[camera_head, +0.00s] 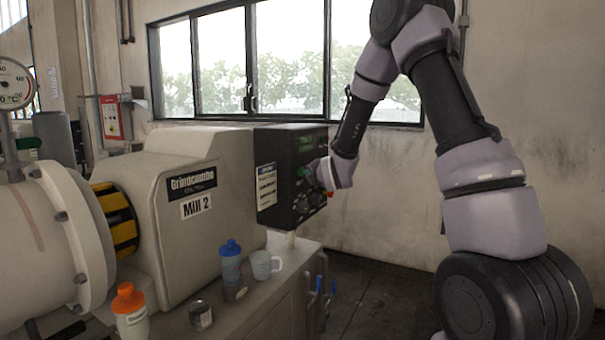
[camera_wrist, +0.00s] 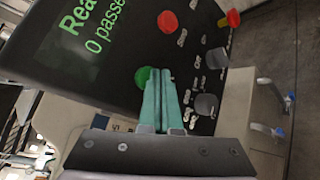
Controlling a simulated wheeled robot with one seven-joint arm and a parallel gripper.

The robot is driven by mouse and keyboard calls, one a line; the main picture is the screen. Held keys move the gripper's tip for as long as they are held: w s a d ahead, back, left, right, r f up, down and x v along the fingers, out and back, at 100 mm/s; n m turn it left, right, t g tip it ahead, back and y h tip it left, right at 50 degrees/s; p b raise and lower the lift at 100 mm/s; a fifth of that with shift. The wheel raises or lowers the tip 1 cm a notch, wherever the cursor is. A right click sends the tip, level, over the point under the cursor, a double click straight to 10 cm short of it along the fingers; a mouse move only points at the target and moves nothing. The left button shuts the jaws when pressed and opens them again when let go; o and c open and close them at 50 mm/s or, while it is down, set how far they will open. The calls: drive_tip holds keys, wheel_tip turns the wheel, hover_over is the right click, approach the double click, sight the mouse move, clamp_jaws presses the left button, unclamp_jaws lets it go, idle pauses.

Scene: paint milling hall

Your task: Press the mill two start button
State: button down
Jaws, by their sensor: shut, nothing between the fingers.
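The dark control box (camera_head: 282,146) is on the right end of the machine labelled Mill 2 (camera_head: 196,206). In the wrist view its panel (camera_wrist: 110,75) has a green round button (camera_wrist: 142,76), partly behind my fingertips. My gripper (camera_wrist: 160,72) is shut and empty, its teal fingers together with the tips at the right edge of the green button. I cannot tell whether they touch it. In the head view my gripper (camera_head: 315,176) is at the face of the box and hides part of it. The button's label is not readable.
The panel also has a red button (camera_wrist: 168,21), a red mushroom knob on yellow (camera_wrist: 233,18) and grey knobs (camera_wrist: 216,58). A blue-lidded bottle (camera_head: 231,262), a white mug (camera_head: 262,265) and an orange-lidded bottle (camera_head: 131,310) stand on the cabinet below.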

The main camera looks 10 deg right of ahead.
drive_tip(key=shift+w+a, duration=0.3)
drive_tip(key=shift+a, duration=0.1)
idle(0.5)
drive_tip(key=shift+s, duration=0.1)
drive_tip(key=shift+s+d, duration=0.45)
drive_tip(key=shift+d, duration=0.25)
drive_tip(key=shift+s+d, duration=0.75)
drive_tip(key=shift+d, duration=0.25)
drive_tip(key=shift+s+d, duration=0.75)
drive_tip(key=shift+d, duration=0.25)
